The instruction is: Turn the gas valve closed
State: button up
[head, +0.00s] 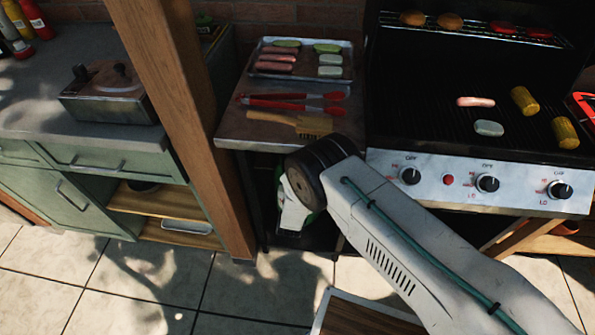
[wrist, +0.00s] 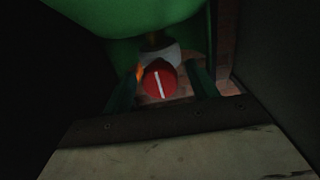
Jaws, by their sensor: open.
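The gas valve (wrist: 160,80) shows in the wrist view as a round red knob with a white stripe, tilted slightly from upright. My gripper (wrist: 162,84) is open, with one dark finger on each side of the knob. I cannot tell whether either finger touches it. In the head view my arm reaches under the side shelf of the grill and hides the gripper and the valve. Only a little green of the bottle (head: 308,217) shows there beside my arm.
The side shelf (head: 228,128) above carries a tray (head: 337,72) of food, red tongs (head: 300,103) and a brush (head: 290,122). The grill (head: 435,172) with its black knobs stands to the right. A wooden post (head: 190,110) stands close on the left. The space around the valve is dark.

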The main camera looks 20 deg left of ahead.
jog(key=shift+w, duration=0.45)
jog(key=c, duration=1)
jog(key=shift+o, duration=0.2)
